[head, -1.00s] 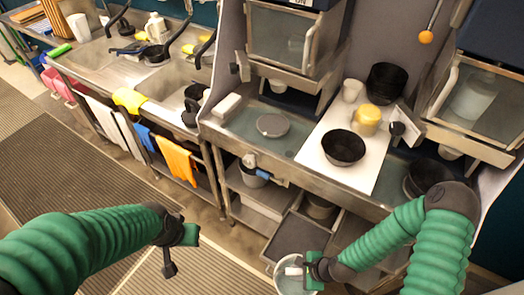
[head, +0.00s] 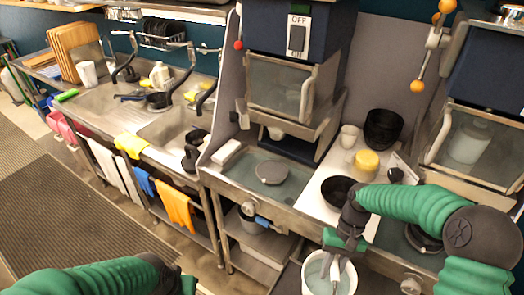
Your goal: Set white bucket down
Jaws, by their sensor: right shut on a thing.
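The white bucket (head: 309,284) is at the bottom of the head view, right of centre, in front of the counter. Its round rim and pale inside show, while its base is cut off by the picture edge. My right gripper (head: 341,248) is above the bucket's far rim and shut on the bucket; the exact grip point is hard to see. My left arm (head: 90,278) comes in at the bottom left, with its dark and green end (head: 186,284) cut off, so its fingers are hidden.
The steel counter behind holds a grey round lid (head: 271,173) on a bluish surface (head: 245,185). A white board (head: 311,198) carries a black bowl (head: 339,191), a yellow-lidded jar (head: 366,163), a white cup (head: 348,137) and stacked black bowls (head: 383,129). Bare counter shows around the grey lid.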

